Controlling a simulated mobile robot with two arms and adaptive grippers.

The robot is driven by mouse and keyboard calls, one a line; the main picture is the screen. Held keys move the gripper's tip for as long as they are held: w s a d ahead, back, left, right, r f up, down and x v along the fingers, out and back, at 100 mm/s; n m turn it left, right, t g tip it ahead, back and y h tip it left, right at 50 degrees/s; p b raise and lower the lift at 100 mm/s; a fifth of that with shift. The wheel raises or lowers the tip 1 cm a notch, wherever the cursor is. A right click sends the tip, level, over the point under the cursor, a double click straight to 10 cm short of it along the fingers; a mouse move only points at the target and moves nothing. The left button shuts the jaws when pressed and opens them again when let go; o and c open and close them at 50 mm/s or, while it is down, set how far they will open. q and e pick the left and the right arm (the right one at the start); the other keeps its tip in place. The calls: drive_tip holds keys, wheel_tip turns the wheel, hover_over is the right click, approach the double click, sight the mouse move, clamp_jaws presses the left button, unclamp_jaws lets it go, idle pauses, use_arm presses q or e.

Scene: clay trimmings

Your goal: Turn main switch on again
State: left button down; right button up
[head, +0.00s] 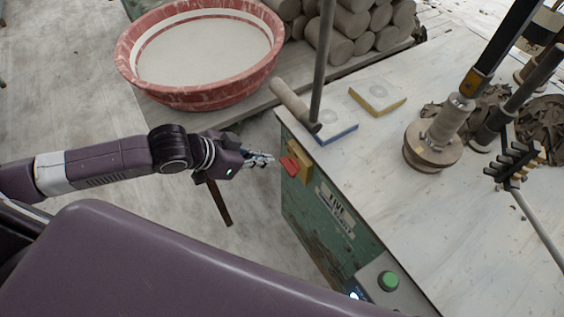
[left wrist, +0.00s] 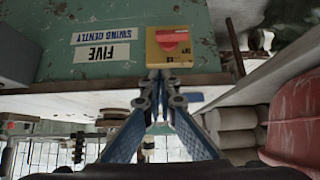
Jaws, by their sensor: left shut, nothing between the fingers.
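The main switch appears to be the red handle (head: 289,165) on a yellow plate (head: 302,171), mounted on the end of a green cabinet. In the left wrist view, the yellow plate (left wrist: 151,56) with its red handle (left wrist: 173,40) is just beyond the fingertips. My left gripper (head: 271,159) is shut and empty, just left of the red handle. In the left wrist view, its fingertips (left wrist: 161,83) meet just below the plate's edge. Whether they touch it I cannot tell. My right gripper is not in view.
A green button (head: 388,281) is on a grey box lower on the cabinet. A red basin (head: 128,73) stands behind my left arm, with clay rolls (head: 330,40) beside it. The pale tabletop (head: 385,150) holds sponge-like blocks and a round turntable (head: 432,150).

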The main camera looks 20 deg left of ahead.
use_arm(q)
drive_tip(key=shift+s+d+r, duration=0.1)
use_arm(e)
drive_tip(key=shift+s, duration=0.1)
use_arm(q)
hover_over(296, 172)
drive_tip(key=s+a, duration=0.2)
drive_tip(key=s, duration=0.1)
wheel_tip(296, 172, down, 6)
drive_tip(key=f, duration=0.4)
drive_tip(key=shift+w, duration=0.4)
drive_tip(key=shift+f, duration=0.6)
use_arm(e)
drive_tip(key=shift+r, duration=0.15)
use_arm(q)
drive_tip(key=shift+s+d+f+m+t+y+p, duration=0.15)
drive_tip(key=shift+d+m+t+y+p, duration=0.25)
drive_tip(key=shift+p, duration=0.4)
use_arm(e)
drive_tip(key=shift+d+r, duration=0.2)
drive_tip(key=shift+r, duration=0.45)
